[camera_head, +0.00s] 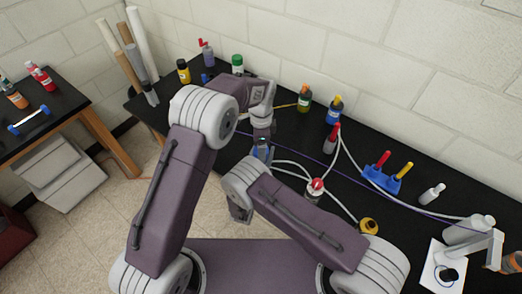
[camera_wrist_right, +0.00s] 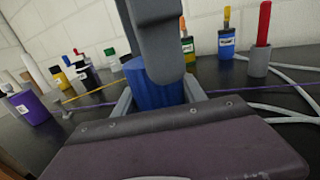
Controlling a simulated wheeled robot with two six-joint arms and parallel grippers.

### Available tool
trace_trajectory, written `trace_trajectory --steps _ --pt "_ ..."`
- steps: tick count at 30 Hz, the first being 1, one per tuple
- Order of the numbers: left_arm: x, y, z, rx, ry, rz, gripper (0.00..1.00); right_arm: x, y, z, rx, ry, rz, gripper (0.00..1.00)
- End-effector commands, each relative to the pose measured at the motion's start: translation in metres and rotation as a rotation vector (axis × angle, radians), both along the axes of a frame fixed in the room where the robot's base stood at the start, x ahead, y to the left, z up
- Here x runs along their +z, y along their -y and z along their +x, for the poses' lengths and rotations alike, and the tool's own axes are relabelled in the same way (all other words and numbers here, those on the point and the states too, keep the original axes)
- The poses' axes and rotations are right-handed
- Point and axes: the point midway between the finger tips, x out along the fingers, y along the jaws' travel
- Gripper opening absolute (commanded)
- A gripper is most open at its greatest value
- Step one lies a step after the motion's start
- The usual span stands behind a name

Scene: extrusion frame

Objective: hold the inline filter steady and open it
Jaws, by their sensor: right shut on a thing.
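The inline filter, a blue cylinder (camera_wrist_right: 152,88), stands upright between the grey fingers of my right gripper (camera_wrist_right: 160,96) in the right wrist view. My right gripper is shut on it. A dark grey part of my left gripper (camera_wrist_right: 155,35) comes down from above and covers the filter's top and part of its front. In the head view, my left gripper (camera_head: 262,138) points down at the blue filter (camera_head: 262,153) near the table's front edge. I cannot tell whether its jaws are closed. My right gripper is mostly hidden behind its own arm in the head view.
The black table (camera_head: 300,152) carries several bottles at the back and white hoses across its right part. A blue holder (camera_head: 382,180) with red and yellow pieces stands right of my arms. Cardboard tubes (camera_head: 124,38) lean at the left end.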

Motion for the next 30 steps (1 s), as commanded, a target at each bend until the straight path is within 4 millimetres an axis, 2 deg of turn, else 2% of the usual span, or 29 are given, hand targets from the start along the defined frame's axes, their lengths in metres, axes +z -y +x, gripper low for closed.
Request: trace_trajectory --steps 4,5,7,8,16,19,27,30 --pt "0.0 0.0 0.0 0.0 0.0 0.0 0.71 0.0 0.0 0.0 0.0 0.001 0.001 0.0" --pt "0.0 0.0 0.0 0.0 0.0 0.0 0.71 0.0 0.0 0.0 0.0 0.001 0.001 0.51" --pt "0.0 0.0 0.0 0.0 0.0 0.0 0.71 0.0 0.0 0.0 0.0 0.001 0.001 0.71" --pt "0.0 0.0 0.0 0.0 0.0 0.0 0.71 0.0 0.0 0.0 0.0 0.001 0.001 0.74" --pt "0.0 0.0 0.0 -0.001 0.0 0.0 0.71 0.0 0.0 0.0 0.001 0.001 0.0 0.74" --pt "-0.003 0.0 0.0 -0.001 0.0 0.0 0.71 -0.001 -0.003 -0.007 0.002 0.0 0.0 0.74" --pt "-0.019 0.0 0.0 -0.001 0.0 0.0 0.71 -0.002 -0.02 -0.063 0.006 0.001 0.0 0.74" --pt "-0.022 0.0 0.0 -0.001 0.0 0.0 0.71 -0.002 -0.023 -0.078 0.004 0.001 0.0 0.74"
